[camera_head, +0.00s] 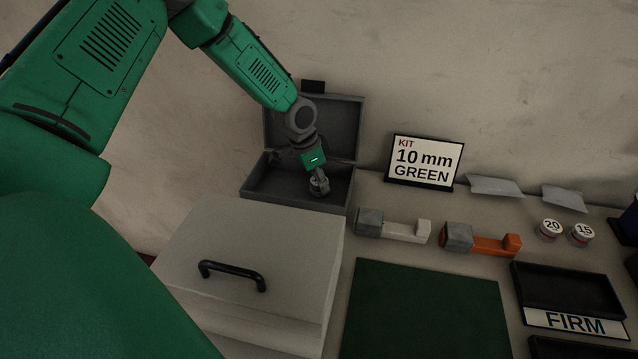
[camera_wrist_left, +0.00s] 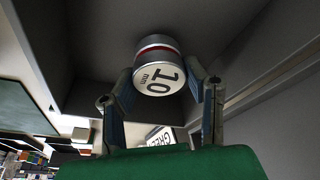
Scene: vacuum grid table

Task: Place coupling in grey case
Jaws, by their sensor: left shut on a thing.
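The grey case (camera_head: 272,184) stands open at the back of the table, its lid raised against the wall. My left gripper (camera_head: 318,181) is inside the case's opening, pointing down. It is shut on the coupling (camera_wrist_left: 157,64), a short metal cylinder with a red band and a white end marked 10 mm. In the left wrist view the two fingers are on either side of the coupling, with grey case walls around it. I cannot tell whether the coupling touches the case floor. My right gripper is not in view.
A pale box with a black handle (camera_head: 232,274) stands in front of the case. A sign reading KIT 10 mm GREEN (camera_head: 424,161) stands to its right. Grey-and-white (camera_head: 394,228) and grey-and-orange (camera_head: 482,240) parts, cylinders marked 20 (camera_head: 551,228) and 15 (camera_head: 583,232), and a green mat (camera_head: 427,310) lie right.

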